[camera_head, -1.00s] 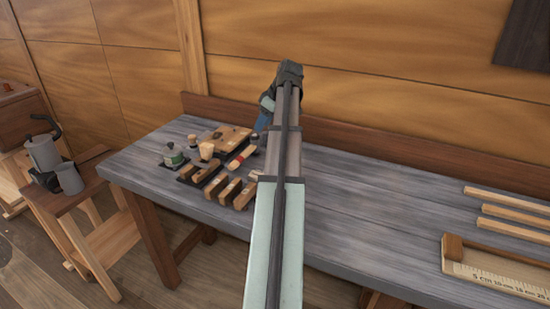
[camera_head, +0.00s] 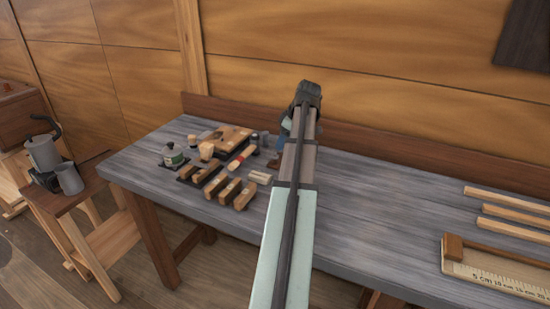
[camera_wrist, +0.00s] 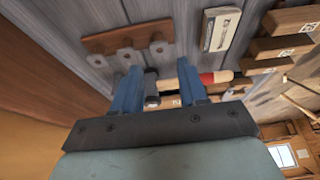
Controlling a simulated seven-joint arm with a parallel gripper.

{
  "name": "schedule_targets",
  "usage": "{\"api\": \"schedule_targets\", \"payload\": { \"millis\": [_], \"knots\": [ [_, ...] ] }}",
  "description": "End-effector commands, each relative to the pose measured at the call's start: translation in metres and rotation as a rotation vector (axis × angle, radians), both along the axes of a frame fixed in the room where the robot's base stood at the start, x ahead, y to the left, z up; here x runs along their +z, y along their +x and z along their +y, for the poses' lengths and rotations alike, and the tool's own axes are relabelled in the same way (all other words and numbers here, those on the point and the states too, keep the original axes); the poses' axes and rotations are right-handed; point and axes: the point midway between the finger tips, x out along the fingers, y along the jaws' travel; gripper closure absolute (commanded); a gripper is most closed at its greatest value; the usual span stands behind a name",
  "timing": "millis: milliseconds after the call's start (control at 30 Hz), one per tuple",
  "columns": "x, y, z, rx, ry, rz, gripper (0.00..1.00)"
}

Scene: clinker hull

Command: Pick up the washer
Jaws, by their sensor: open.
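In the wrist view my gripper (camera_wrist: 160,68) shows two blue fingers, apart, with no object clearly held between them. A brown wooden strip (camera_wrist: 128,37) lies on the bench beyond the fingertips, with several small grey metal pieces (camera_wrist: 158,48) along its edge. These may be washers; they are too small for me to tell which is the washer. A dark cylindrical tool (camera_wrist: 151,84) shows between the fingers, below them as far as I can tell. In the head view my arm hides most of the gripper near the back of the bench.
A red-collared tool (camera_wrist: 215,77) lies close to the right finger. A pale labelled block (camera_wrist: 221,29) and several wooden blocks (camera_wrist: 280,45) lie further right. In the head view, the grey bench (camera_head: 370,215) is clear right of my arm; wooden strips (camera_head: 505,210) lie at far right.

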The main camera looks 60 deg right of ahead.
Motion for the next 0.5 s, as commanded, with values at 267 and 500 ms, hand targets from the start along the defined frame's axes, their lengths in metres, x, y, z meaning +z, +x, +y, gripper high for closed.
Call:
{"api": "schedule_targets", "payload": {
  "millis": [267, 500],
  "knots": [
    [-0.01, 0.005, 0.0, 0.0, -0.001, 0.0, 0.57],
    [-0.034, 0.016, 0.0, 0.0, 0.001, 0.0, 0.57]
  ]
}}
